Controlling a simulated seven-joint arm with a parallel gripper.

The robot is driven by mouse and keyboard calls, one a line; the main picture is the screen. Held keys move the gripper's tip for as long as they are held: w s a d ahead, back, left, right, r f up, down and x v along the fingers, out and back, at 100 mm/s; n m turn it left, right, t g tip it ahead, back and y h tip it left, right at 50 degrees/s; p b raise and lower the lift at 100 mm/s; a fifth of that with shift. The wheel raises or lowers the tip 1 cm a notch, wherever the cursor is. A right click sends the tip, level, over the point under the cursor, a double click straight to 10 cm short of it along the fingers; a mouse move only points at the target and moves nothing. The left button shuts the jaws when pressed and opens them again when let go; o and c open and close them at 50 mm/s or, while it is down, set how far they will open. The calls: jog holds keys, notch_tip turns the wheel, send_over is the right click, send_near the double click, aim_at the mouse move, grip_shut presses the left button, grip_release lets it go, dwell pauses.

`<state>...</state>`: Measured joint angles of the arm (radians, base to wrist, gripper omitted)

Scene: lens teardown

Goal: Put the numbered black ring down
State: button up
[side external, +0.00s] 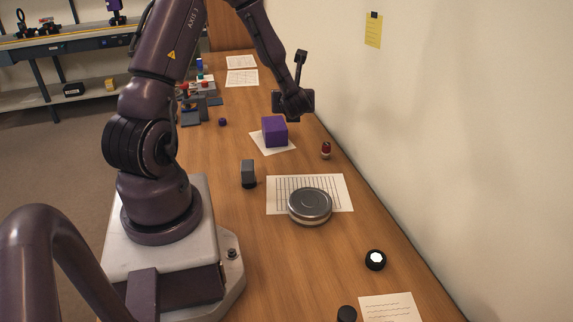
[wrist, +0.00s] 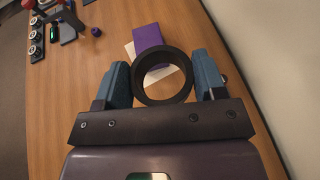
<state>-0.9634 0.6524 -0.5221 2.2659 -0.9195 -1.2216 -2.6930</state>
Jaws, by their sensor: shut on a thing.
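The black ring (wrist: 163,101) is between the two teal fingers of my gripper (wrist: 163,76) in the wrist view. The fingers press its left and right sides, and its open hole faces the camera. No numbers can be read on it. In the side view my gripper (side external: 293,104) is in the air above the far half of the bench, close to a purple block (side external: 274,132). There the ring cannot be told apart from the dark gripper. The purple block also shows beyond the ring in the wrist view (wrist: 147,37).
The purple block is on white paper. A silver round lid (side external: 310,204) lies on a lined sheet (side external: 338,184). A grey block (side external: 248,171), a dark red piece (side external: 326,150) and a black round piece with a white centre (side external: 375,260) stand on the bench. A wall borders the right.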

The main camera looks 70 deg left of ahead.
aim_at(287, 165)
jog(key=shift+g, duration=0.3)
jog(key=f, duration=1.1)
jog(key=s+a+f, duration=0.1)
jog(key=f, duration=0.5)
jog(key=shift+f, duration=0.2)
jog(key=o, duration=0.9)
jog(key=shift+f, duration=0.15)
